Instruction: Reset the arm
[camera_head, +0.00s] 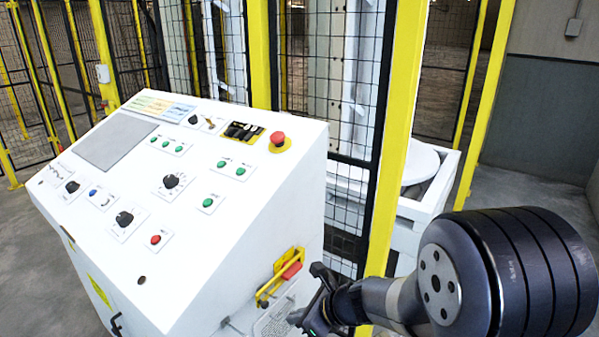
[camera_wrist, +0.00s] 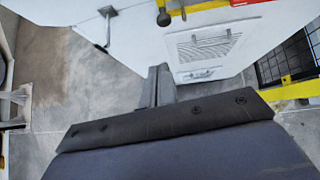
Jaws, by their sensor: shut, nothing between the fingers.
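My gripper (camera_head: 300,312) is at the lower middle of the head view, beside the right side of the white control console (camera_head: 240,225). In the wrist view, its two fingers (camera_wrist: 157,84) are together, with nothing between them. They point toward the console's side, near a vented panel (camera_wrist: 208,48). My dark arm reaches in from the lower right of the head view. Whether the fingertips touch the console cannot be told.
The console top carries knobs, green buttons and a red emergency button (camera_head: 278,138). A yellow bracket with a red part (camera_head: 290,270) sticks out from its side. Yellow posts (camera_head: 400,120) and black mesh fencing stand behind. Grey floor (camera_head: 530,165) is open at the right.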

